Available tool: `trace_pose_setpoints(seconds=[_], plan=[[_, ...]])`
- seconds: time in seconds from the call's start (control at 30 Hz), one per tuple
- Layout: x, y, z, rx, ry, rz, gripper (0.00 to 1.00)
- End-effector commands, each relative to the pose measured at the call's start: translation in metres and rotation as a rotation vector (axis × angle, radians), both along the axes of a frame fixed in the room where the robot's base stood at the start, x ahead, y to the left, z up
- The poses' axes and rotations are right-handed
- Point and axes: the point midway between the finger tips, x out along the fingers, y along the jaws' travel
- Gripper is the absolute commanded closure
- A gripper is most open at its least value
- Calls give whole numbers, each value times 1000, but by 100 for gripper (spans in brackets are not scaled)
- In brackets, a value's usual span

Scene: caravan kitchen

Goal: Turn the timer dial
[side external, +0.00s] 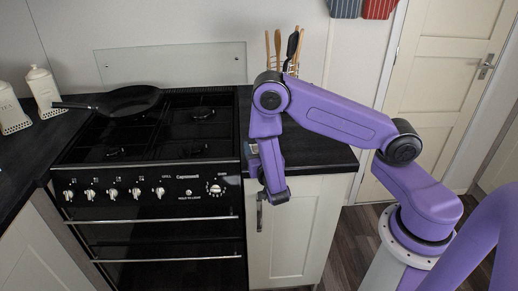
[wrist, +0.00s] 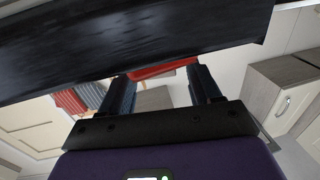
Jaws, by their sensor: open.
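The timer dial (side external: 215,188) is a round, pale-marked knob at the right end of the black cooker's front panel (side external: 178,188). It is uncovered in the side external view and does not show in the wrist view. My gripper (wrist: 158,74) is open, with its two dark fingers apart and nothing visibly held between them. In the side external view my wrist hangs in front of the worktop edge, to the right of the dial and apart from it. The fingers are too small or hidden to make out there.
Several other control knobs (side external: 114,194) line the panel, above oven door rails (side external: 160,219). A black pan (side external: 128,101) sits on the hob. A cream cupboard (side external: 298,228) with a dark handle is right of the cooker. A utensil holder (side external: 288,60) stands behind my arm.

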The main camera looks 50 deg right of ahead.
Motion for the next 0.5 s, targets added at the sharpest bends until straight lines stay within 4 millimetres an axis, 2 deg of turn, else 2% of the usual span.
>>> trace_pose_setpoints(seconds=[0.23,0.5], plan=[[-12,11,0,-1,3,5,37],[-56,43,0,-3,2,10,37]])
